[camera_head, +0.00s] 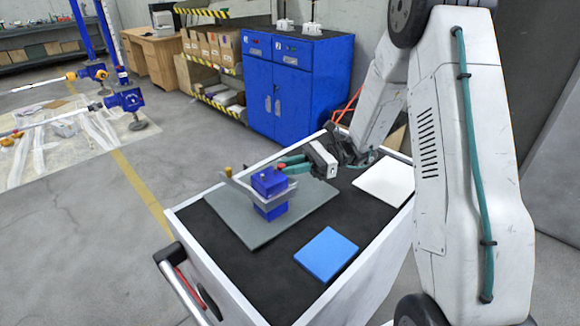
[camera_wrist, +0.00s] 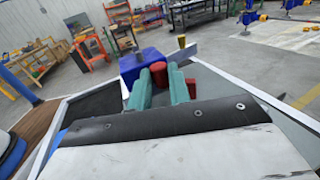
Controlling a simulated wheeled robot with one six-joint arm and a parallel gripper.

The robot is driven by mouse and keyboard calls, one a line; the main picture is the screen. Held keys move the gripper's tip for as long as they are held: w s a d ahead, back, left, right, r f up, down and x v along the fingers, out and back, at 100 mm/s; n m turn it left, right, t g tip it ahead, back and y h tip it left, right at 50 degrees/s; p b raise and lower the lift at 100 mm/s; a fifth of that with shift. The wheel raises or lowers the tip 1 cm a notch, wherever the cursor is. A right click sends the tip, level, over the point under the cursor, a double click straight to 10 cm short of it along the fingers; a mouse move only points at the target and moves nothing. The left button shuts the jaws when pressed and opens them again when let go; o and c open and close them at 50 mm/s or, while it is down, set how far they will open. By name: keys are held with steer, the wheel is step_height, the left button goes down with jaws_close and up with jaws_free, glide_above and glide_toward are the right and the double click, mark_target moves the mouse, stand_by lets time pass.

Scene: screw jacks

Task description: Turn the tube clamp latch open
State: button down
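The tube clamp is a blue block (camera_head: 270,188) with a silver bracket, standing on a grey plate (camera_head: 232,222). The block also shows in the wrist view (camera_wrist: 138,65), ahead of my fingers. A red latch knob (camera_wrist: 158,72) sits at the block's near side. My gripper (camera_head: 289,163) reaches in from the right at the top of the block. In the wrist view, its two teal fingers (camera_wrist: 160,85) stand on either side of the red knob, with no clear gap showing. Another red piece (camera_wrist: 191,88) shows just right of the right finger. The fingers partly hide the latch.
A yellow-topped post (camera_head: 228,171) stands on the bracket's left end. A blue square pad (camera_head: 326,254) and a white pad (camera_head: 384,182) lie on the black cart top (camera_head: 235,280). The front left of the cart top is bare. A blue cabinet (camera_head: 297,85) stands behind.

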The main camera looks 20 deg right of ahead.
steer(key=shift+s+m+t, duration=0.2)
steer(key=shift+m+t, duration=0.6)
steer(key=shift+t, duration=0.5)
steer(key=c, duration=1.6)
jaws_free()
